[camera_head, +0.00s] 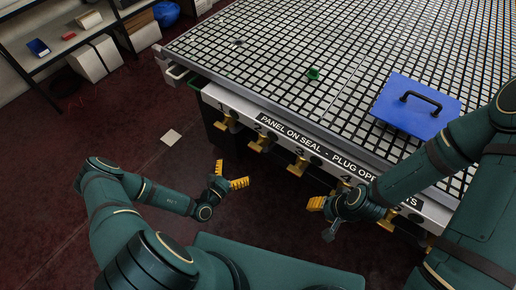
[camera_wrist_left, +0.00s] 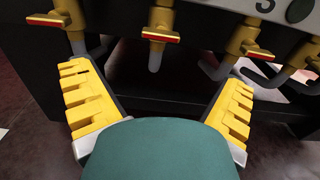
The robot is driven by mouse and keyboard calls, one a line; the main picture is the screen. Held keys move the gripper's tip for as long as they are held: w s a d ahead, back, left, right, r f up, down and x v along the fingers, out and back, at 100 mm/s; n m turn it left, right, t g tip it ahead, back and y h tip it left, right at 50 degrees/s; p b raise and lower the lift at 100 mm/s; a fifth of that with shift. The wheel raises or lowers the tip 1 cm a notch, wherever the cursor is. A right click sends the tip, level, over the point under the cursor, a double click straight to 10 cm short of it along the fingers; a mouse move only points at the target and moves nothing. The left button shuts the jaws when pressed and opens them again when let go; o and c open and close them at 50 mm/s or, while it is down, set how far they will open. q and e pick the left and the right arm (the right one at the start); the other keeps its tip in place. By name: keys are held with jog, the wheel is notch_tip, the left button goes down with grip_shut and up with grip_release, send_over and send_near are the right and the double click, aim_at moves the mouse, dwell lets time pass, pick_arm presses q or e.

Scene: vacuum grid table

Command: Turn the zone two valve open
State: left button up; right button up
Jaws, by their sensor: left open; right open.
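A row of yellow valves with red-topped levers hangs under the table's front edge. My left gripper (camera_head: 231,176) is open and empty, below and in front of the row, apart from the valves. Its yellow fingers (camera_wrist_left: 160,105) are wide apart below that valve. My right gripper (camera_head: 322,216) is open near the row's right part, partly hidden by its own wrist.
Neighbouring valves stand close at the left (camera_head: 226,121) and right (camera_head: 298,164). The grid tabletop (camera_head: 290,45) overhangs them and carries a blue plate with a black handle (camera_head: 393,108) and a small green piece (camera_head: 313,74). A shelf (camera_head: 60,50) stands back left.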

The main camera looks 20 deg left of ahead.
aim_at(254, 149)
pick_arm(q)
jog(key=b+x, duration=0.1)
jog(key=x, duration=1.1)
jog(key=shift+w+d+b, duration=0.15)
jog(key=shift+w+b, duration=0.05)
jog(key=shift+b, duration=0.15)
jog(key=c, duration=1.2)
